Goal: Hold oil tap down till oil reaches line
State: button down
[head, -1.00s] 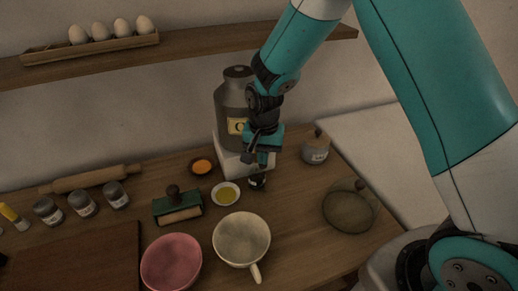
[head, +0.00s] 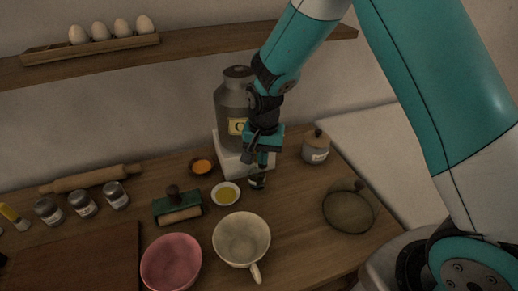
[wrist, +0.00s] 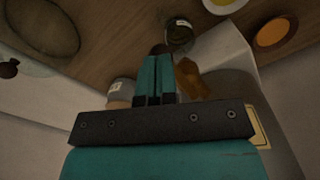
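The grey oil can (head: 233,102) with a yellow label stands on a white block (head: 229,160) at the back of the counter. My gripper (head: 262,163) is in front of it, pointing down. In the wrist view its two teal fingers (wrist: 155,75) are close together, shut. A dark reddish-brown knob, apparently the tap's handle (wrist: 159,49), shows at the fingertips; I cannot tell whether they touch it. An amber tap body (wrist: 192,78) is beside the fingers. A small glass jar (head: 257,181) stands below my gripper and also shows in the wrist view (wrist: 179,34). Its oil level and line are not readable.
A white dish of yellow oil (head: 226,194) and an orange spice bowl (head: 202,167) are left of the jar. A lidded pot (head: 316,148) and a glass lid (head: 349,208) are to the right. A cream mug (head: 241,239) and pink bowl (head: 171,262) are in front.

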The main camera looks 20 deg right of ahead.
notch_tip(320, 180, up, 7)
jog(key=p, duration=0.5)
jog(key=shift+r+p, duration=0.15)
jog(key=shift+p, duration=0.2)
dwell(0.8)
jog(key=s+a+r+n+y+b, duration=0.2)
jog(key=s+r+n+b, duration=0.2)
jog(key=s, duration=0.8)
jog(key=s+a+r+n+y+b, duration=0.2)
jog(key=s+r+n+b, duration=0.2)
jog(key=s+r+n, duration=0.3)
jog(key=s+n, duration=0.2)
jog(key=s, duration=0.3)
jog(key=shift+s+a+b, duration=0.2)
jog(key=shift+s+b, duration=0.15)
jog(key=shift+s, duration=0.05)
jog(key=shift+w+r, duration=0.15)
